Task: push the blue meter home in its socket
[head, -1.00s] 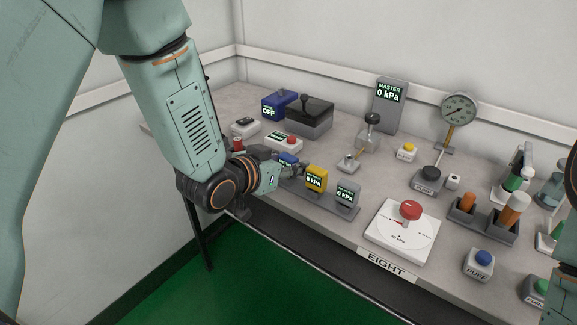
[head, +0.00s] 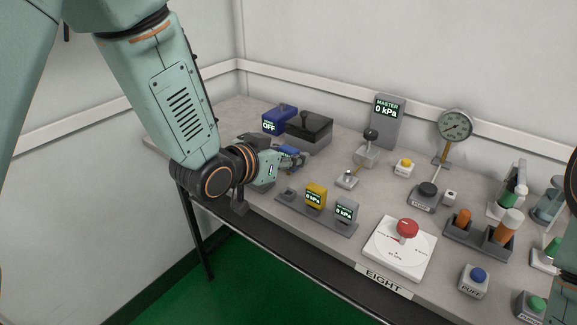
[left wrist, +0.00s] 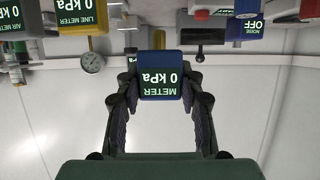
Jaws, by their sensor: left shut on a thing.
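The blue meter (head: 290,150) is between the fingers of my left gripper (head: 297,161), which is shut on it. In the left wrist view the blue meter (left wrist: 161,76) reads 0 kPa, inverted in the picture, with a finger on each side. The grey meter rack (head: 328,220) is at the table's front edge. Its left socket (head: 289,193) is bare and clear of the meter, which is behind it in the picture. The meter's underside is hidden, so its height over the table cannot be told. My right gripper is out of the picture.
The yellow meter (head: 315,195) and grey meter (head: 345,211) stand in the rack beside the bare socket.

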